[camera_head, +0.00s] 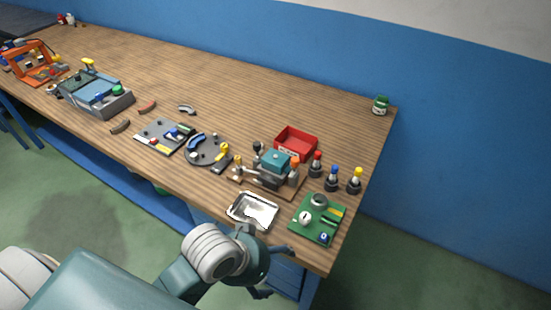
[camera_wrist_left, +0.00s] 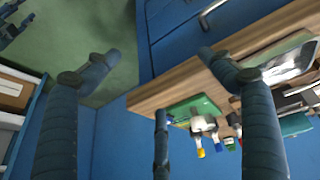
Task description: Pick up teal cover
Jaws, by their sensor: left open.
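The teal cover (camera_head: 276,161) sits on top of a mechanism on a wooden base near the right end of the table, beside a red bin. In the left wrist view a teal piece that looks like the cover (camera_wrist_left: 295,124) shows at the right edge, partly cut off. My left gripper (camera_head: 278,271) is open and empty, off the table's front edge and below the metal tray. Its spread fingers (camera_wrist_left: 161,54) also show in the left wrist view, with nothing between them. My right gripper is not in view.
A shiny metal tray (camera_head: 252,210) lies at the front edge, between my gripper and the mechanism. A green board (camera_head: 318,219) and several coloured-top posts stand right of it. The red bin (camera_head: 297,142) is behind the cover. The table's back middle is clear.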

